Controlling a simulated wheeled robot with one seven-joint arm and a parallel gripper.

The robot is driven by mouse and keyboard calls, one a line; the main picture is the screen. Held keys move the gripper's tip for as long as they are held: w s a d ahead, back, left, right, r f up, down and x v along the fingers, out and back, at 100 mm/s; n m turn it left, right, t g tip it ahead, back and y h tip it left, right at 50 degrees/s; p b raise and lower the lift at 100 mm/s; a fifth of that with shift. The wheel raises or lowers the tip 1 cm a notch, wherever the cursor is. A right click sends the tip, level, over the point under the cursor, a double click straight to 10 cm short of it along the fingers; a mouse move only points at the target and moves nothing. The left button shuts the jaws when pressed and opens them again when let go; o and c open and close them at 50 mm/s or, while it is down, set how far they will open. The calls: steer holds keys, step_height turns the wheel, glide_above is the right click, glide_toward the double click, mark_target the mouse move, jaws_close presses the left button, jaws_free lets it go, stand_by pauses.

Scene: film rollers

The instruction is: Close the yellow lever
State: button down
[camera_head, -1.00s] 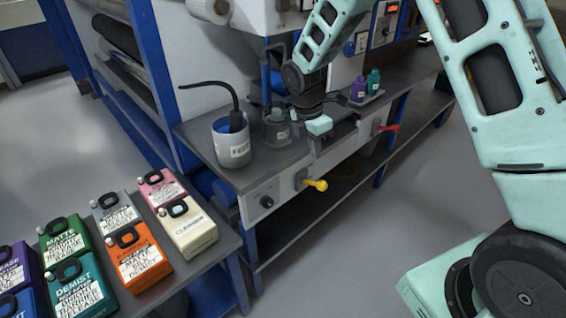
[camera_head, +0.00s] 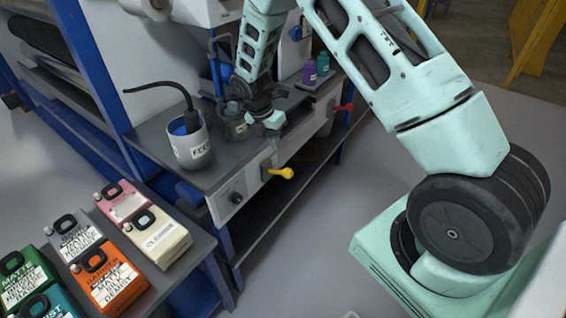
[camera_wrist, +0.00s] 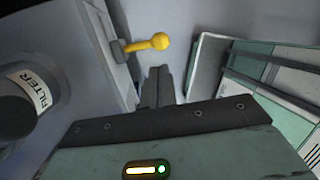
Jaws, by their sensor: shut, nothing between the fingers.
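The yellow lever (camera_head: 284,173) sticks out sideways from its mount on the front panel of the machine bench. It also shows in the wrist view (camera_wrist: 151,43), its round knob pointing right from a dark grey mount. My gripper (camera_head: 274,134) is above the lever and slightly left of it in the head view, over the bench's front edge. In the wrist view my gripper's dark fingers (camera_wrist: 158,84) are together and empty, just below the lever's knob in the picture, with a gap between. The contact side of the fingers is hidden in the head view.
A red lever (camera_head: 345,107) is farther along the front panel. Labelled containers (camera_head: 158,240) fill the near-left table. Floor before the lever is clear.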

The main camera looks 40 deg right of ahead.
mark_target(286, 170)
steer(key=p+x, duration=0.2)
steer(key=x, duration=0.8)
steer(key=shift+f, duration=0.1)
steer(key=shift+f, duration=0.15)
